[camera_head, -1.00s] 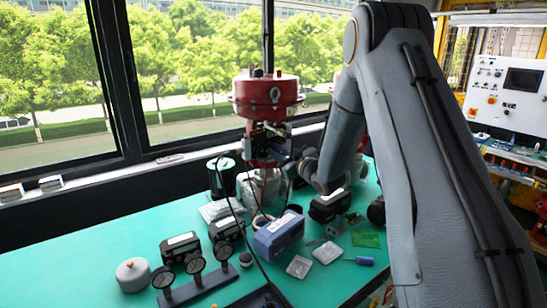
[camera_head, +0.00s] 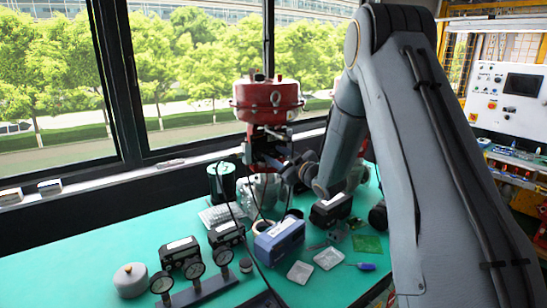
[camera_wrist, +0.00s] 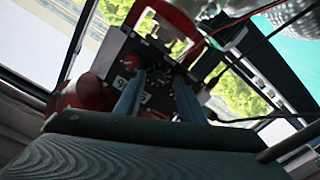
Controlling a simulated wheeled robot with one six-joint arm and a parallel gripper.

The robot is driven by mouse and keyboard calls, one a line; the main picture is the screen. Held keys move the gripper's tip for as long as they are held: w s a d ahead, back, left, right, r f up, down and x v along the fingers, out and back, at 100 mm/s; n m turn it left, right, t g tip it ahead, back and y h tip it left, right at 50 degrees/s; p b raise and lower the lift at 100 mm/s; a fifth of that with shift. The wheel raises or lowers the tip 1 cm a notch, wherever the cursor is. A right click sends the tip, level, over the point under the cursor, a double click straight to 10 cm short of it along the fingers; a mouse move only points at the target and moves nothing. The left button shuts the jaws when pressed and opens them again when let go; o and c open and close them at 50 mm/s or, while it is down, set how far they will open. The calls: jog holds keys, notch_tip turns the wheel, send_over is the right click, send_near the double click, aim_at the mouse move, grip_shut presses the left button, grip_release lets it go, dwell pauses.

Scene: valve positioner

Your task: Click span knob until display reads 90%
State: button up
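The valve positioner is a dark unit below the red actuator (camera_head: 267,98). In the head view my wrist and gripper reach in from the right and hide much of it. In the wrist view its dark front panel (camera_wrist: 158,52) fills the upper middle, tilted. A small display (camera_wrist: 125,92) with pale characters lies partly behind the left finger, and its reading is too blurred and covered to tell. My gripper (camera_wrist: 159,77) points at the panel with its two blue-grey fingers apart. Small dark knob-like parts show near the fingertips. I cannot tell which is the span knob or whether a finger touches it.
A thin red wire and black cables run to the right of the panel. On the green bench (camera_head: 90,250) stand a blue box (camera_head: 279,240), several dark boxes, a row of gauges (camera_head: 193,273) and a grey round pot (camera_head: 130,280). The window is behind.

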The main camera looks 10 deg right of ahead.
jog(key=shift+s+d, duration=0.1)
jog(key=shift+d, duration=0.05)
jog(key=b+v, duration=0.2)
jog(key=v, duration=0.5)
jog(key=shift+s, duration=0.3)
jog(key=shift+f, duration=0.1)
jog(key=s+f+m+g+h, duration=0.65)
jog(key=s+f+g, duration=0.2)
jog(key=s, duration=0.45)
jog(key=s+a+f+m+g, duration=0.1)
jog(key=s+a+f+g, duration=0.1)
jog(key=s, duration=0.9)
jog(key=s+a+f+m+g, duration=0.2)
jog(key=s+g, duration=0.3)
jog(key=s, duration=0.7)
jog(key=shift+s, duration=0.3)
